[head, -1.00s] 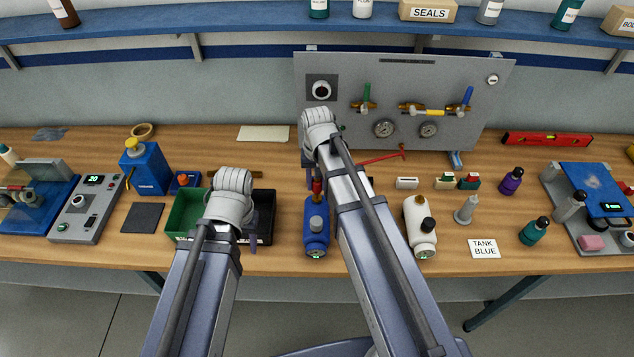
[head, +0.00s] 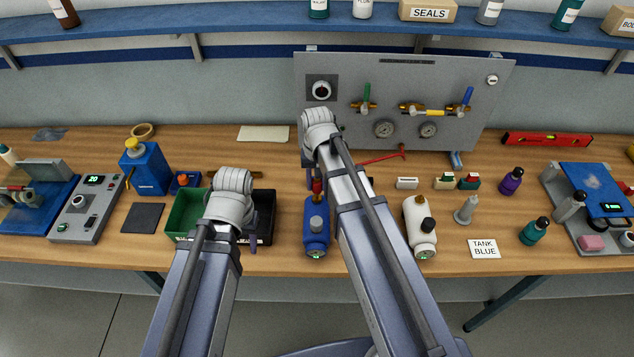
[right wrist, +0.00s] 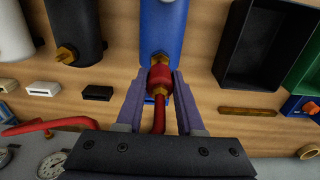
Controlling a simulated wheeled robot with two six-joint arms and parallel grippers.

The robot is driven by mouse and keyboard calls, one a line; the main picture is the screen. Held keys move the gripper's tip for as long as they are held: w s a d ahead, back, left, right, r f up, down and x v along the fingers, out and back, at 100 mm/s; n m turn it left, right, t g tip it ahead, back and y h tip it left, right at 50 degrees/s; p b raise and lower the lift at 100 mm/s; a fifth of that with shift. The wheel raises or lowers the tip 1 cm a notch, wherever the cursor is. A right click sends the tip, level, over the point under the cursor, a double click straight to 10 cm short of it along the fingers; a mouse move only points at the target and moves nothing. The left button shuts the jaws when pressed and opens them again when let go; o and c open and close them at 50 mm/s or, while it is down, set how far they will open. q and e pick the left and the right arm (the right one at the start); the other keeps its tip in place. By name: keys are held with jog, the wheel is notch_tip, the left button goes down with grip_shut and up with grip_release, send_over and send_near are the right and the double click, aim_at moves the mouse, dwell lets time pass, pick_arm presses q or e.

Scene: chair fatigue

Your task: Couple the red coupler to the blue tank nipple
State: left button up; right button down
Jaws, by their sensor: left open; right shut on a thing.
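The blue tank (head: 316,226) lies on the bench in front of my right arm, and its end shows in the right wrist view (right wrist: 163,28). The red coupler (right wrist: 158,80) is between the fingers of my right gripper (right wrist: 154,95), which is shut on it. The coupler is in line with the tank's brass nipple (right wrist: 158,57) and appears to meet it; whether it is locked cannot be told. A red hose (right wrist: 160,115) runs back from the coupler. My left gripper (head: 253,232) is open and empty over the bins, partly hidden by its wrist.
Green (head: 184,216) and black (head: 265,218) bins stand left of the blue tank. A black tank (right wrist: 75,25) and a white tank (head: 417,225) lie to its right. A gauge panel (head: 460,70) stands behind. A "TANK BLUE" card (head: 484,248) lies at the right front.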

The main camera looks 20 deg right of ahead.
jog(key=shift+f+b, duration=1.5)
jog(key=shift+c, duration=2.2)
grip_release()
notch_tip(320, 180, up, 8)
jog(key=p, duration=0.8)
jog(key=shift+f, duration=0.1)
